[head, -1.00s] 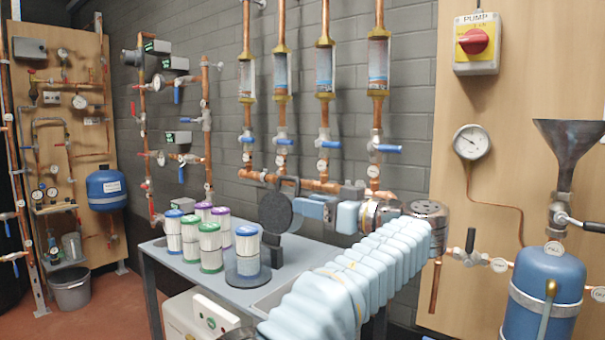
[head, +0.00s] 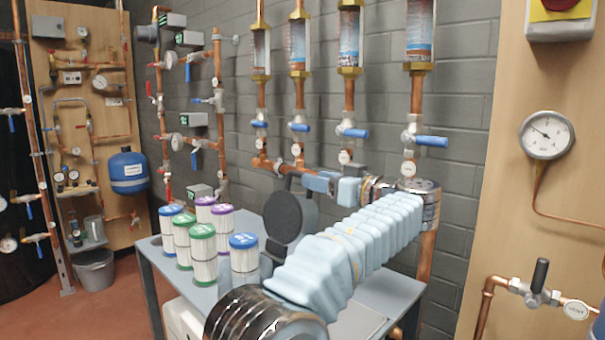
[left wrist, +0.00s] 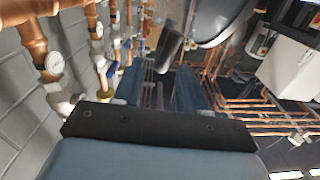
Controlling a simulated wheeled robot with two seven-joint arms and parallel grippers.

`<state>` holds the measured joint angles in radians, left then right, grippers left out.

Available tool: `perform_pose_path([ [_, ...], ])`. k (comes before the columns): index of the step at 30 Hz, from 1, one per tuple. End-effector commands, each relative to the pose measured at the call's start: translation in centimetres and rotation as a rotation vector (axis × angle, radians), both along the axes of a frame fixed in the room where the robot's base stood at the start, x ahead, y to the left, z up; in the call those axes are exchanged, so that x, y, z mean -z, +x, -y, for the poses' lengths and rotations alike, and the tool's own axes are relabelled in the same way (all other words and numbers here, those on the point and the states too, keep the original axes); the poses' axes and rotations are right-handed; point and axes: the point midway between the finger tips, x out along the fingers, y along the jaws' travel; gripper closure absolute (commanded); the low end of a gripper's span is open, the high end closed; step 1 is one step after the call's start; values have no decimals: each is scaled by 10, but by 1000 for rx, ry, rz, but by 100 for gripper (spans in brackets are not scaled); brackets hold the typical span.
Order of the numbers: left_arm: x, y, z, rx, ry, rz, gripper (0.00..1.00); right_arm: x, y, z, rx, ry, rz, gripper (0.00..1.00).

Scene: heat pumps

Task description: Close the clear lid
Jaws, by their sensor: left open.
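A round lid (head: 291,211), dark grey in the head view, stands raised, nearly upright, on the grey table (head: 389,292). I cannot make out that it is clear. A blue-capped filter (head: 243,254) stands in front of its left edge; the base under it is mostly hidden by my arm. My left gripper (head: 311,181) is at the lid's upper right; I cannot tell if it touches. In the left wrist view its two blue fingers (left wrist: 160,82) are apart with nothing between them. A dark round thing with a pale rim (left wrist: 215,18), perhaps the lid, lies beyond them. My right gripper is not seen.
Several white filters with green (head: 202,256), purple and blue caps stand at the table's left. Copper pipes with blue-handled valves (head: 352,132) run along the brick wall close behind my gripper. A gauge board (head: 545,195) is at the right. Open floor is at the left.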

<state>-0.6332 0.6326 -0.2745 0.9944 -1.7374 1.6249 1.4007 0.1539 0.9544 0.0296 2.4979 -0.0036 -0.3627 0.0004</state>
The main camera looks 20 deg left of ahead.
Motion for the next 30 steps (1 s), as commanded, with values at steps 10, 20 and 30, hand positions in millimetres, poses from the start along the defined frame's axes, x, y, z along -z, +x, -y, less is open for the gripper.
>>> perform_pose_path([
  [10,-1,18,-51,0,0,0,59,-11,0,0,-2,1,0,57],
  [20,0,19,-55,0,0,0,59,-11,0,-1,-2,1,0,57],
  [30,0,20,-54,2,1,0,100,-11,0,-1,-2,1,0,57],
])
